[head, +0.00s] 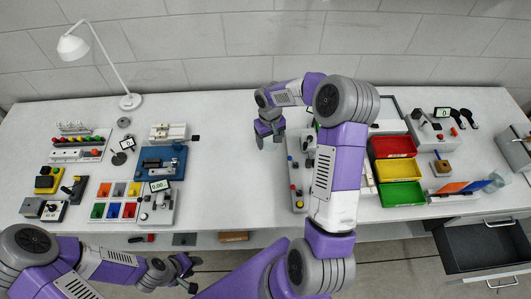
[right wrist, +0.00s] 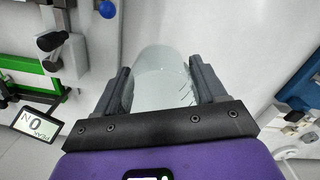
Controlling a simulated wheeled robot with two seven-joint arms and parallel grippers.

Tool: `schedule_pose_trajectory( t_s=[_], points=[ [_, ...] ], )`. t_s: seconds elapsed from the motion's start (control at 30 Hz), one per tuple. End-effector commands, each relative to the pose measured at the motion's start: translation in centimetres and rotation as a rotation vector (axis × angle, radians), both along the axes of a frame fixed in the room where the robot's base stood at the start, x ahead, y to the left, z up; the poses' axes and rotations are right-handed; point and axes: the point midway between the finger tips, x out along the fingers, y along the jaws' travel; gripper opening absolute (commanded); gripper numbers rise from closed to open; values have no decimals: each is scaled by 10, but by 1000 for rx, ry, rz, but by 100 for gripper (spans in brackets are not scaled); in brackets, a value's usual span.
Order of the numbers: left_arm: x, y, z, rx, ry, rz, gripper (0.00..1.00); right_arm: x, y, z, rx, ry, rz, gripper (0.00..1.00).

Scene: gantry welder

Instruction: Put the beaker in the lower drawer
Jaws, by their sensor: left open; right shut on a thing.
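The clear glass beaker (right wrist: 160,72) stands between the two fingers of my right gripper (right wrist: 162,92), which is shut on it. In the head view my right gripper (head: 270,132) is over the middle of the table, and the beaker (head: 272,145) shows faintly below it. I cannot tell whether the beaker touches the table. The lower drawer (head: 487,246) at the far right is pulled out, with a dark, seemingly empty inside. The upper drawer's handle (head: 498,223) is above it. My left gripper (head: 180,272) is open and empty, in front of the table's front edge at left.
Red, yellow and green bins (head: 397,170) stand right of my right arm. A blue device (head: 160,162) stands left. The table (head: 235,190) is clear left of my right gripper.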

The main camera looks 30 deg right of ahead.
Motion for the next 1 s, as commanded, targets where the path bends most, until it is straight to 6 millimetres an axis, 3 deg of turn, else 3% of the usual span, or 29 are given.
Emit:
schedule_pose_trajectory(
  t_s=[0.03,0.2,0.5,1.0],
  points=[
    [0,0,-13,0,0,0,43,1,0,-5,2,4,1,36],
    [0,0,-26,0,-1,0,43,-1,2,-6,13,26,7,36],
    [1,0,-29,0,-1,0,43,-2,2,-53,19,34,9,36],
    [1,0,-32,0,-1,0,43,-1,2,-101,17,31,7,36]
  ],
)
